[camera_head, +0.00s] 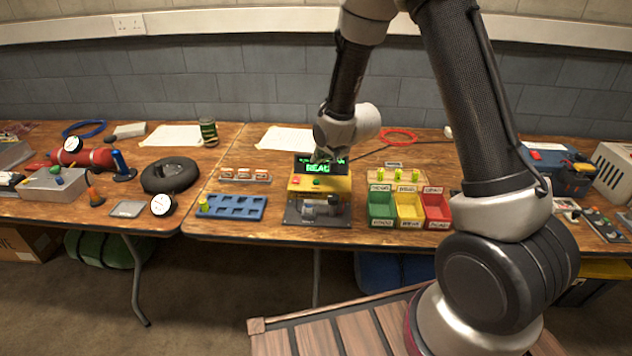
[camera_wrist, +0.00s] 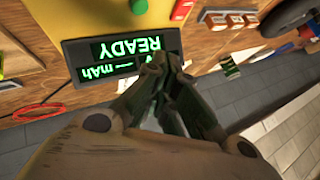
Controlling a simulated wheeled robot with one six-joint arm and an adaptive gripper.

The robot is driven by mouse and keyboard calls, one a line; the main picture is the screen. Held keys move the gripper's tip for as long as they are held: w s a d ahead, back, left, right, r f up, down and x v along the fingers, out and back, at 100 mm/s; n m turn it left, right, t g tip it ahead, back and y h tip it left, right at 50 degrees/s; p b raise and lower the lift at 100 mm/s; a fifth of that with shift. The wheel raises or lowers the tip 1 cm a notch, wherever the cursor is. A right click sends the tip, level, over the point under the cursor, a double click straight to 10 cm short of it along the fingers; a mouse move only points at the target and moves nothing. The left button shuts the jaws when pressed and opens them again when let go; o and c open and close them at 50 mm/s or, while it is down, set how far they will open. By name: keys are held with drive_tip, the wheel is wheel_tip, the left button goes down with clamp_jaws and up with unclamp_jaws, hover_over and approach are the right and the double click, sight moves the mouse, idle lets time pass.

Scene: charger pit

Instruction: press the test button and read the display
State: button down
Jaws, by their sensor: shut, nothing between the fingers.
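The yellow tester (camera_head: 337,187) stands on the bench, with a dark cradle (camera_head: 290,216) at its front. Its black display (camera_head: 308,169) shows green text, partly covered by my gripper. In the wrist view the display (camera_wrist: 100,50) is upside down and reads READY, with dashes and mAh below. A green button (camera_head: 316,183) and a red button (camera_head: 296,180) sit on the yellow top; the green button (camera_wrist: 181,9) also shows in the wrist view. I cannot read which is the test button. My gripper (camera_head: 318,158) is shut and empty, over the display, apart from the green button.
A blue tray (camera_head: 232,207) lies left of the tester. White papers (camera_head: 285,139) and a red cable ring (camera_head: 398,136) lie behind.

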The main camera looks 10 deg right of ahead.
sight(319, 182)
drive_tip(key=shift+f, duration=2.4)
drive_tip(key=shift+f, duration=0.15)
drive_tip(key=shift+f, duration=0.25)
drive_tip(key=shift+f, duration=0.4)
drive_tip(key=shift+r, duration=0.85)
drive_tip(key=shift+r, duration=0.1)
wheel_tip(319, 182, up, 5)
drive_tip(key=shift+f, duration=0.1)
idle(0.4)
